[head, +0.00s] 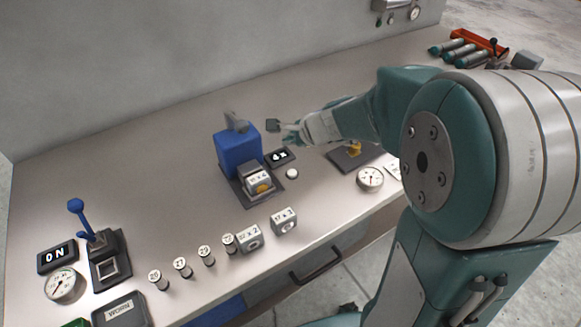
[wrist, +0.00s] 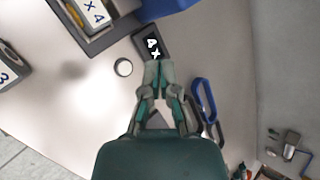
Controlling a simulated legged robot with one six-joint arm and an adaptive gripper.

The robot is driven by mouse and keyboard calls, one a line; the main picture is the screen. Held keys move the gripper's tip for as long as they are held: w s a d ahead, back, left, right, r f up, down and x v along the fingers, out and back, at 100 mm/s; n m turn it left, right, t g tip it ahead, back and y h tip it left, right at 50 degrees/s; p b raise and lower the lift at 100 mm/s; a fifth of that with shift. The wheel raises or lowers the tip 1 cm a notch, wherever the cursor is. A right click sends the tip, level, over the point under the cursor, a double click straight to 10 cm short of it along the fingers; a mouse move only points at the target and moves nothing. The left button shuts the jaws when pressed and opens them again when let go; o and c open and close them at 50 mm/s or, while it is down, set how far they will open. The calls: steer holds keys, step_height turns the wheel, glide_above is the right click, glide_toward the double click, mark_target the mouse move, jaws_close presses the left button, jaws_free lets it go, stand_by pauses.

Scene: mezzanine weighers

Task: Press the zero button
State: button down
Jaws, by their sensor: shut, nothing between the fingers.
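A blue block-shaped device (head: 238,150) with a dark tray stands left of the display. Weights marked "x 2" (head: 249,239) and "x 3" (head: 284,221) stand in front. A dial gauge (head: 370,179) is to the right. Blue-handled tools (wrist: 206,100) lie beside my gripper.

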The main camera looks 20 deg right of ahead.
mark_target(293, 172)
steer(key=w+d+f+m, duration=0.2)
steer(key=f+m, duration=0.1)
steer(key=shift+h, duration=0.3)
steer(key=shift+f, duration=0.1)
steer(key=shift+f, duration=4.25)
steer(key=shift+f, duration=0.35)
